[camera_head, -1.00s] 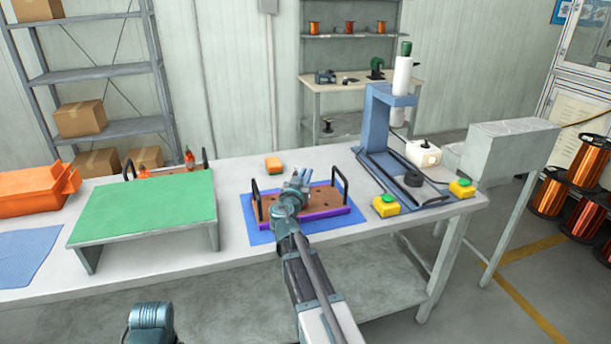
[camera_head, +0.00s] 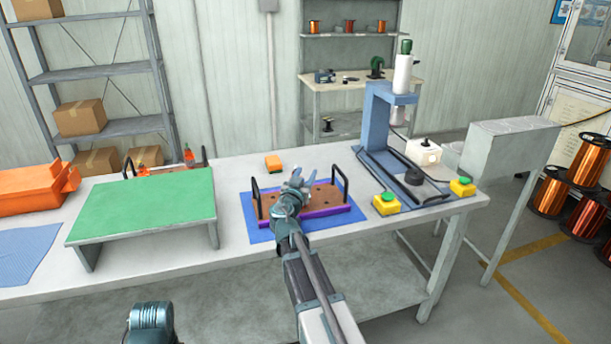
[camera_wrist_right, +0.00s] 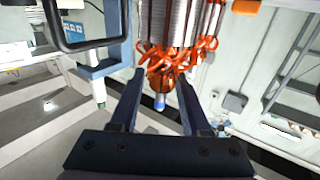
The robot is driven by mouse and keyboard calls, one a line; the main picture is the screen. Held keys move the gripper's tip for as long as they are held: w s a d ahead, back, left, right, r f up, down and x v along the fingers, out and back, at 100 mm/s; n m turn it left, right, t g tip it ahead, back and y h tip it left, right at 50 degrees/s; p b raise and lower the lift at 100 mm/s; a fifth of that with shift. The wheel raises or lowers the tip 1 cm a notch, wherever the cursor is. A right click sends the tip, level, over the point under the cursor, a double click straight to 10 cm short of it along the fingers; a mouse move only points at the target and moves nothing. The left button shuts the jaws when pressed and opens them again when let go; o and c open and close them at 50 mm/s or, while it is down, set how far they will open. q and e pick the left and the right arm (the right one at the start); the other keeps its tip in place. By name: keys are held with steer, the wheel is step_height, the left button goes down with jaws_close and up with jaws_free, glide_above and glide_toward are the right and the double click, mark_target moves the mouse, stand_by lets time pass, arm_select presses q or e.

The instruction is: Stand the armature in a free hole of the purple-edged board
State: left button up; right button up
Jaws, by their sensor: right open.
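The purple-edged board (camera_head: 322,211) is brown with holes and two black handles, and lies on a blue mat on the table. My right gripper (camera_head: 297,179) is over it and hides part of it. In the right wrist view, the armature (camera_wrist_right: 180,28) has a grey ribbed core and orange copper windings. My right gripper (camera_wrist_right: 160,76) is open there, its fingertips near the copper end, with the blue-tipped shaft showing between the fingers. I cannot make out the armature in the head view, nor whether it sits in a hole.
A green-topped stand (camera_head: 145,205) is left of the board, with another handled rack (camera_head: 165,170) holding orange-topped pieces behind it. A blue press (camera_head: 380,125) and yellow-green button boxes (camera_head: 386,204) are to the right.

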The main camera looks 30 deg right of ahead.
steer(key=shift+s+a, duration=0.1)
steer(key=v, duration=1.3)
steer(key=shift+s+a, duration=0.2)
steer(key=shift+a, duration=0.05)
steer(key=shift+s, duration=0.1)
